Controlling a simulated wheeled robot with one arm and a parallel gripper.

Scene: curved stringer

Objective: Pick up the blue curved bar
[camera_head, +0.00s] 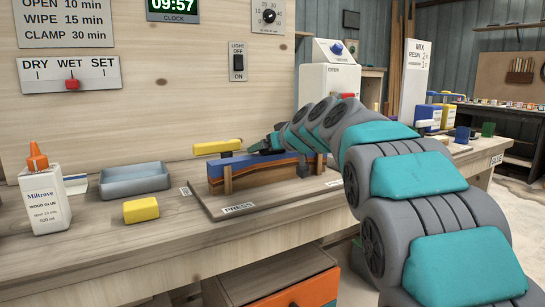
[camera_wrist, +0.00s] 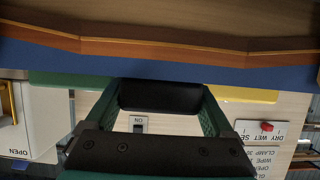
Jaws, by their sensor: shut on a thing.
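The blue curved bar (camera_head: 229,162) lies on top of the curved wood strips (camera_head: 262,175) in the press. In the wrist view the blue bar (camera_wrist: 60,62) spans the top of the picture, directly against an orange-brown strip (camera_wrist: 160,47). No gap shows between bar and strips.
A yellow block (camera_head: 218,147) sits just behind and above the bar's left part. The press base plate (camera_head: 238,209) is on the bench. A second yellow block (camera_head: 141,210), grey tray (camera_head: 135,180) and glue bottle (camera_head: 45,195) stand left. The wall rises close behind.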

